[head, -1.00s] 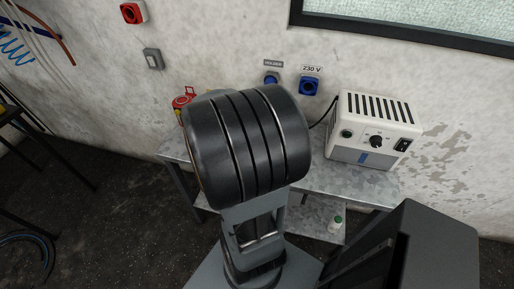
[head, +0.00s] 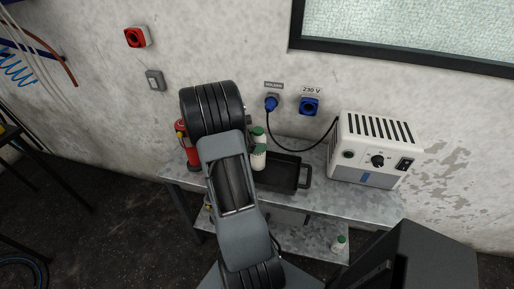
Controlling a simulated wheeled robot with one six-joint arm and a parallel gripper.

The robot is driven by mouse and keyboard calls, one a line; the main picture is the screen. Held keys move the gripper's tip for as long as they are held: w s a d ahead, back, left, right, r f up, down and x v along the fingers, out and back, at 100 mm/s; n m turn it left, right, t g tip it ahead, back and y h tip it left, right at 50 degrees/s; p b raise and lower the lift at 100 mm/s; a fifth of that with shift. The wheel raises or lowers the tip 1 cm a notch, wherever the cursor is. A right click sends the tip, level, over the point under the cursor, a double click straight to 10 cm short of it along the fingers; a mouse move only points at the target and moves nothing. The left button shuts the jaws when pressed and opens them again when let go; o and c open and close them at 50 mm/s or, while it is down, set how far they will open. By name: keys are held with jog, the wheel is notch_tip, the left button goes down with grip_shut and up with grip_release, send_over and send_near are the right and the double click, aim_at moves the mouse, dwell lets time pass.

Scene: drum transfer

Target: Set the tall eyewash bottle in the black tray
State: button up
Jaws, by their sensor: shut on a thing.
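Two white bottles with green caps show just right of my arm in the head view. The nearer bottle (head: 258,161) overlaps the left end of the black tray (head: 285,174); whether it is inside or in front of it I cannot tell. The other bottle (head: 260,139) is behind it and partly covered. Which of them is the tall eyewash bottle is unclear. The tray lies on the metal bench, with its right part bare. My gripper is hidden behind my arm, so its fingers and any hold on a bottle do not show.
A white power unit (head: 375,150) stands on the bench right of the tray, its cable running to a wall socket. A red extinguisher-like object (head: 189,150) is left of my arm. Another green-capped bottle (head: 338,244) stands on the lower shelf (head: 310,238).

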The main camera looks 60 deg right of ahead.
aim_at(258, 161)
jog(key=shift+w+d+f+p, duration=0.15)
jog(key=shift+f+p, duration=0.05)
jog(key=shift+f, duration=0.75)
jog(key=shift+w+d+f+p, duration=0.1)
jog(key=shift+f+p, duration=0.05)
jog(key=shift+f, duration=0.9)
jog(key=shift+f, duration=0.15)
jog(key=o, duration=1.2)
jog(key=shift+o, duration=0.2)
